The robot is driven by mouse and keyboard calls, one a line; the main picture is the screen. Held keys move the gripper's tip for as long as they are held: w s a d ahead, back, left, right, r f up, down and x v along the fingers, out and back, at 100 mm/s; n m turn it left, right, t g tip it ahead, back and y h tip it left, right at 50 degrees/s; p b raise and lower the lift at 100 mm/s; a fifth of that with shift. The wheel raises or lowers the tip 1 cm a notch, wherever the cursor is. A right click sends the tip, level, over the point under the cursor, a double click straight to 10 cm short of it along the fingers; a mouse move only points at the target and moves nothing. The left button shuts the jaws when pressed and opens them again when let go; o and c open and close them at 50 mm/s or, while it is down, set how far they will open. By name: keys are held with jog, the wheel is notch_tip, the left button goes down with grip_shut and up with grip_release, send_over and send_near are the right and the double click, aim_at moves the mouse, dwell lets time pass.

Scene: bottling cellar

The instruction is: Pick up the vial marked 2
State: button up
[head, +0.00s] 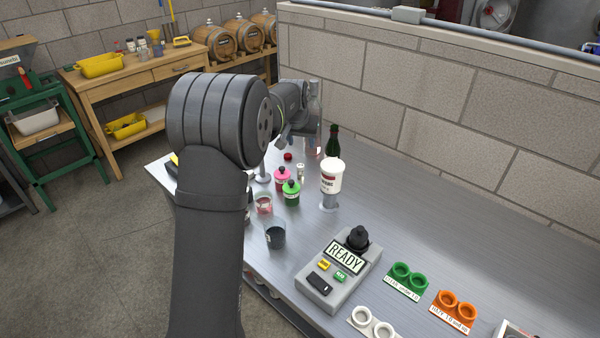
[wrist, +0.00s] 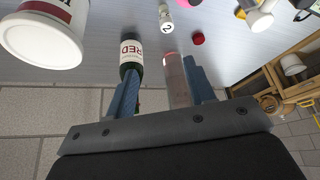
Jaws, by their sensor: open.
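The vial marked 2 (wrist: 166,20) is small, with a white label bearing a black 2, and shows near the top middle of the wrist view. In the head view a small vial with a pale label (head: 300,173) stands on the metal bench, likely the same one. My gripper (wrist: 160,70) is open, its two blue-grey fingers spread. The vial lies beyond the fingertips, apart from them. In the head view my gripper is mostly hidden behind my arm.
A green bottle labelled RED (wrist: 131,55) is near the left finger; a clear, pinkish bottle (wrist: 176,85) is near the right one. A red cap (wrist: 198,38) lies near the vial.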

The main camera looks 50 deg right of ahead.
send_near(300, 166)
jog(key=shift+y, duration=0.4)
jog(key=x, duration=0.6)
jog(key=shift+s+d+f, duration=0.2)
jog(key=shift+d+f, duration=0.05)
jog(key=shift+d, duration=0.05)
jog(key=shift+x, duration=2.7)
jog(key=shift+w, duration=0.15)
jog(key=c, duration=1.1)
jog(key=shift+o, duration=0.2)
